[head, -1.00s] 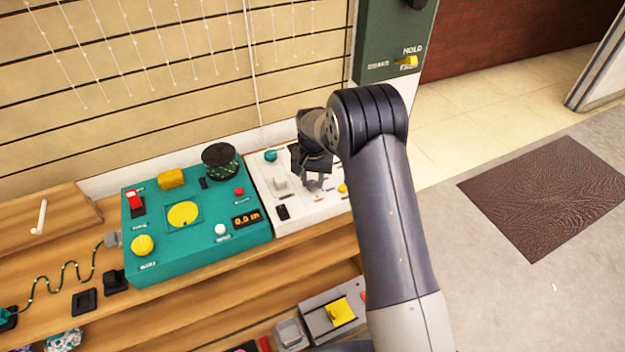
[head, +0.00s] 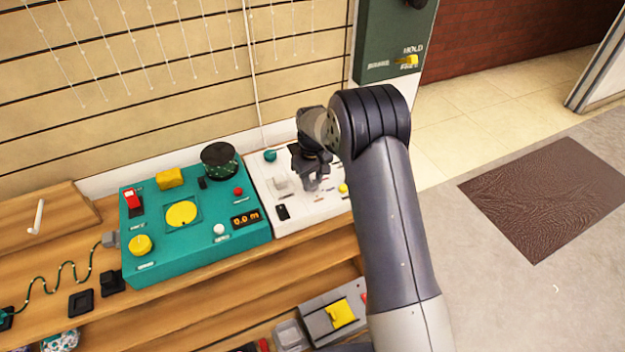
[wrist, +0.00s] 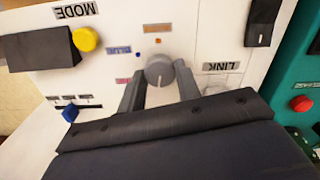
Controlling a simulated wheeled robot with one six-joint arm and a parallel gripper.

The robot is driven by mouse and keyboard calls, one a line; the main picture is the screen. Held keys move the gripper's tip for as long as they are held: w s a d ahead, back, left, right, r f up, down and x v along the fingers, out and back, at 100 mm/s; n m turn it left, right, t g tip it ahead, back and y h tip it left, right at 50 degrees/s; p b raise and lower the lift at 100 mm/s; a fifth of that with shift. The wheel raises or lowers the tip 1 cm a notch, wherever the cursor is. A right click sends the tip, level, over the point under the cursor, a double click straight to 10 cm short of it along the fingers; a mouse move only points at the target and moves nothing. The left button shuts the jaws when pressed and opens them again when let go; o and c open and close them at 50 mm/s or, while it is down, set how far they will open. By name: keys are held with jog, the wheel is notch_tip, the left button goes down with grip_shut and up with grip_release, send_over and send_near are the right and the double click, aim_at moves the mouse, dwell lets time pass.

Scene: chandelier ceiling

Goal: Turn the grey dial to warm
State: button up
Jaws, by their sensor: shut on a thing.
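The grey dial (wrist: 159,71) is a round knob on the white panel (wrist: 205,45), seen from above in the wrist view. My gripper (wrist: 161,73) is shut on it, with one dark finger on each side. Small orange, blue and pink labels lie around the dial, too blurred to read; the orange one is above it and the other two are to its left. A thin pale mark shows on the dial's face, but where it points is unclear. In the head view my gripper (head: 312,184) points down over the white panel (head: 292,218) and hides the dial.
The white panel also carries a yellow knob (wrist: 85,39), a blue knob (wrist: 70,113) and a black switch (wrist: 262,22). A teal console (head: 165,265) stands close on the left. A wooden shelf (head: 235,275) runs below, and a green post (head: 372,72) rises behind.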

aim_at(312, 183)
jog(key=shift+n, duration=0.9)
jog(key=o, duration=1)
notch_tip(312, 183, up, 11)
jog(key=shift+f, duration=0.1)
